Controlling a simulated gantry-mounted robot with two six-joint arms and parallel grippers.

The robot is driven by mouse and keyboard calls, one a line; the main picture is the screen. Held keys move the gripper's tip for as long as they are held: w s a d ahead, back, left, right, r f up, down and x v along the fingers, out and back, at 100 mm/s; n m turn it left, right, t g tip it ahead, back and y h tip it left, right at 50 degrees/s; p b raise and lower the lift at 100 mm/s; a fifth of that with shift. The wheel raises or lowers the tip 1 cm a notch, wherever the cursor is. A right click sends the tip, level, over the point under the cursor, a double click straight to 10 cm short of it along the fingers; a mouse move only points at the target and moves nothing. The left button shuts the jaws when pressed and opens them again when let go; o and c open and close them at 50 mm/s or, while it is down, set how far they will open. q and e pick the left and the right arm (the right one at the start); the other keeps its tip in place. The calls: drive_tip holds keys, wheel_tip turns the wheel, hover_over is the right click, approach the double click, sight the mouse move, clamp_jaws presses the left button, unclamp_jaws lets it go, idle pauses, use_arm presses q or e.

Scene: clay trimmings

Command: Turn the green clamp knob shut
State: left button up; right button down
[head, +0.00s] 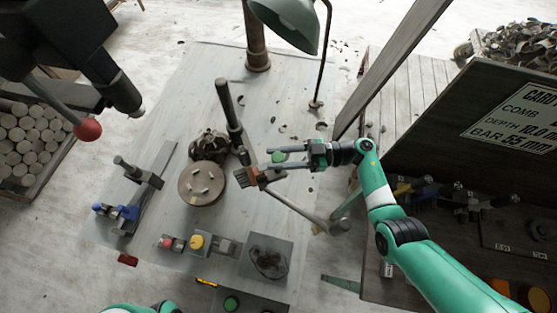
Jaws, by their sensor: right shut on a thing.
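The green clamp knob (279,157) is a small green piece near the middle of the table, beside a brown block (270,176) and above a long metal rod. My right gripper (274,160) reaches in from the right, with its fingers on either side of the knob. It is shut on the knob, whose sides are partly hidden by the fingers. I cannot tell how far the knob is turned. My left gripper is not in view; only green parts of my left arm show at the bottom edge.
A round disc (201,184) and a dark clay heap (209,146) lie left of the gripper. An upright bar (228,105) and a lamp (289,22) stand behind. A red-ball lever (88,129) hangs at upper left. A dark signed panel (480,115) stands right.

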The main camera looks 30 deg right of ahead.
drive_tip(key=shift+f+g, duration=0.2)
drive_tip(key=shift+g, duration=0.1)
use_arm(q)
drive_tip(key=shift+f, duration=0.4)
use_arm(e)
drive_tip(key=shift+r, duration=0.15)
drive_tip(key=shift+c, duration=2.3)
unclamp_jaws()
drive_tip(key=v, duration=0.7)
drive_tip(key=shift+d, duration=0.25)
